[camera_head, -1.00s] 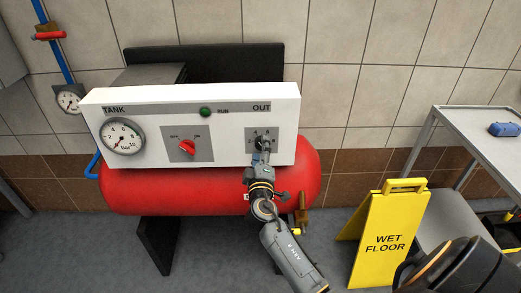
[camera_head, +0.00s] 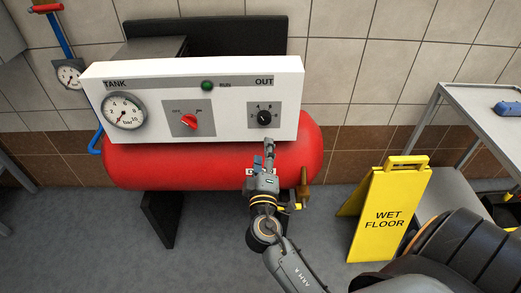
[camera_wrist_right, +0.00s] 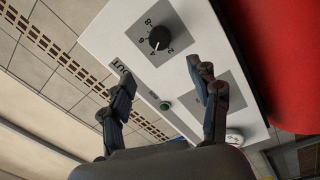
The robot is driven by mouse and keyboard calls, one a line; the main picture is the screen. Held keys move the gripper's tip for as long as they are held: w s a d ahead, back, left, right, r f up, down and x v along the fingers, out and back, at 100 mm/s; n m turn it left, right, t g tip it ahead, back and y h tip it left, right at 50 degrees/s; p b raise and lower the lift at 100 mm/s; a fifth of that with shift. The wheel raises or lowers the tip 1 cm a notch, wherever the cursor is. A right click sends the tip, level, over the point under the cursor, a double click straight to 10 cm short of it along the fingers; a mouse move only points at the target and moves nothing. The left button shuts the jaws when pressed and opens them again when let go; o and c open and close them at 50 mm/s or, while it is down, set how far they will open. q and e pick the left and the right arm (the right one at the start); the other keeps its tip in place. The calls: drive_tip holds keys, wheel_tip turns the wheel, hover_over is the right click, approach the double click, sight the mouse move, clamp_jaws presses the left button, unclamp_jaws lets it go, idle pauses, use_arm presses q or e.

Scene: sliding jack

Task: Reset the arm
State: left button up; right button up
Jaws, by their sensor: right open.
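My right gripper (camera_head: 269,152) is in front of the red compressor tank (camera_head: 160,165), below the white control panel (camera_head: 150,92). It is open and empty, and apart from the panel. In the right wrist view its two fingers (camera_wrist_right: 165,100) are spread, with the black OUT knob (camera_wrist_right: 159,38) beyond them. The OUT knob (camera_head: 264,117) also shows in the head view, with its number scale, uncovered. My left gripper is not in view.
The panel also has a TANK gauge (camera_head: 123,111), a red switch (camera_head: 190,121) and a green RUN light (camera_head: 208,85). A yellow wet floor sign (camera_head: 392,210) stands at the right, near a grey cart (camera_head: 480,125) with a blue object (camera_head: 508,108). A blue pipe with a red valve handle (camera_head: 45,9) is on the wall.

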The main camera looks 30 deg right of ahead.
drive_tip(key=s+a+f+g+y, duration=0.2)
drive_tip(key=s+f, duration=0.1)
drive_tip(key=f, duration=0.8)
drive_tip(key=s+a+f+g+y, duration=0.2)
drive_tip(key=a+f+y, duration=0.1)
drive_tip(key=f, duration=0.9)
drive_tip(key=s+a+f+g+y, duration=0.2)
drive_tip(key=s+f, duration=0.1)
drive_tip(key=f, duration=0.8)
drive_tip(key=s+a+f+m+g+y, duration=0.15)
drive_tip(key=s+f+g, duration=0.25)
drive_tip(key=s+f, duration=0.95)
drive_tip(key=s+d+f+m+g+y, duration=0.1)
drive_tip(key=s+f, duration=0.3)
drive_tip(key=s, duration=0.6)
drive_tip(key=s+f+m+g, duration=0.2)
drive_tip(key=s+f+g, duration=0.1)
drive_tip(key=s, duration=0.7)
drive_tip(key=shift+s+d+f+g+y+p, duration=0.3)
drive_tip(key=shift+s+d+f+y+p, duration=0.05)
drive_tip(key=shift+s+f+p, duration=0.1)
drive_tip(key=shift+c, duration=0.2)
